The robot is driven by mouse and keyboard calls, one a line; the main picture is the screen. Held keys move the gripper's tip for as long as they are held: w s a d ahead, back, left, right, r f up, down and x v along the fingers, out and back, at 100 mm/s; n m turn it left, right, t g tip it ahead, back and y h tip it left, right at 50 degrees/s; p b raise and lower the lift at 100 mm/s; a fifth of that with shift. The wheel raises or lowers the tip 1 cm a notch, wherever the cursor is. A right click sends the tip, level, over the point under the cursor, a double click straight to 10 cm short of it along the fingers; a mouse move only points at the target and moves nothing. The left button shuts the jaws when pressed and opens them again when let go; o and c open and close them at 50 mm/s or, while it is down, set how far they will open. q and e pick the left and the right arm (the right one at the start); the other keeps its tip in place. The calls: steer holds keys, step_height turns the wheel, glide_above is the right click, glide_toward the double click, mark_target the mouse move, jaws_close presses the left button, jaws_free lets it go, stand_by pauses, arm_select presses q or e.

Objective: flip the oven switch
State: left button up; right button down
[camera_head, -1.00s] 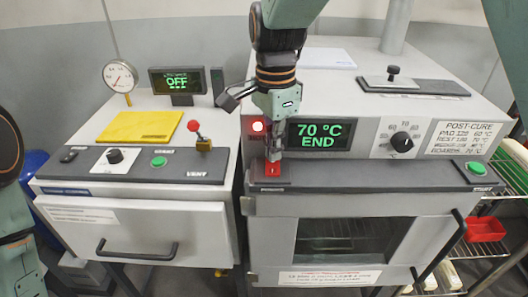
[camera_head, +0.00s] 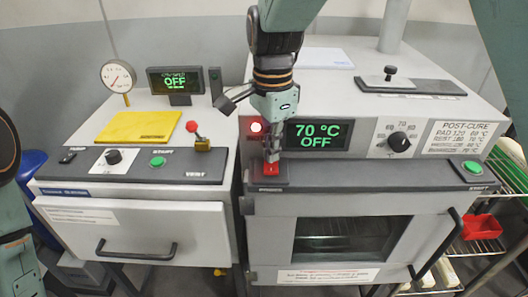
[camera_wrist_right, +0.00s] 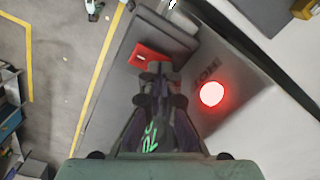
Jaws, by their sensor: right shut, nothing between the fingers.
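The oven (camera_head: 345,208) stands at the right in the head view. Its display (camera_head: 318,136) reads "70 °C OFF" in green. A red lamp (camera_head: 256,127) glows left of the display; it also shows in the right wrist view (camera_wrist_right: 212,93). The red oven switch (camera_head: 271,170) sits on the dark ledge under the lamp; part of it shows in the right wrist view (camera_wrist_right: 150,55). My right gripper (camera_head: 271,155) is shut and empty, pointing down with its tips right at the switch. Whether they touch it I cannot tell. My left gripper is not in view; part of my left arm is at the left edge.
A second machine (camera_head: 130,215) stands at the left with a yellow pad (camera_head: 138,127), a red-knobbed lever (camera_head: 192,127) and its own display (camera_head: 174,83). A dial (camera_head: 399,141) and green button (camera_head: 473,168) are on the oven's right side. A wire rack holds a red bin (camera_head: 482,228).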

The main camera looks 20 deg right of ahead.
step_height(320, 180, up, 2)
steer(key=shift+r+p, duration=0.1)
steer(key=shift+p, duration=0.8)
steer(key=shift+r+p, duration=0.75)
steer(key=shift+r, duration=1.45)
steer(key=shift+f, duration=0.15)
